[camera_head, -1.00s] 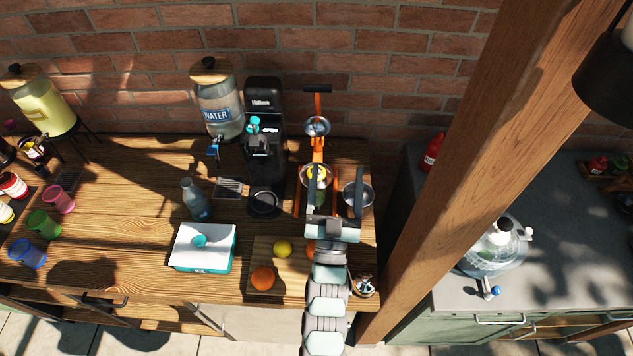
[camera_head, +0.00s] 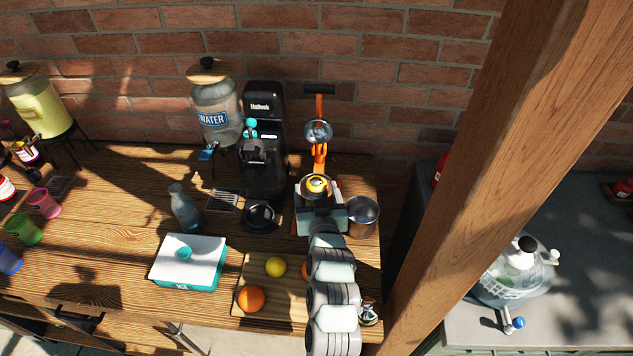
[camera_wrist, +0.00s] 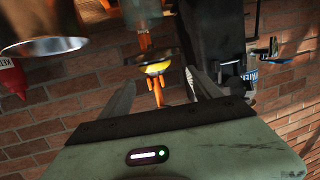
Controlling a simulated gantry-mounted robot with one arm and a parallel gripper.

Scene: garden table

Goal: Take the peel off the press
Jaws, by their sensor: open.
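The orange press (camera_head: 319,150) stands at the back right of the wooden table, its handle raised. A yellow peel (camera_head: 317,184) sits in the cup of the press below its round metal head (camera_head: 318,131). In the wrist view the yellow peel (camera_wrist: 157,68) shows in the middle, past my fingers. My gripper (camera_head: 320,190) is at the press, and its body hides the lower part of the press in the head view. In the wrist view my two fingers (camera_wrist: 158,85) are spread apart, one on each side of the peel; I cannot tell if they touch it.
A metal pot (camera_head: 361,213) stands close to the right of my gripper. A black coffee machine (camera_head: 263,130) stands close on the left. A cutting board (camera_head: 244,300) with a lemon (camera_head: 275,266) and an orange (camera_head: 251,298) lies in front, beside a white ice box (camera_head: 187,262).

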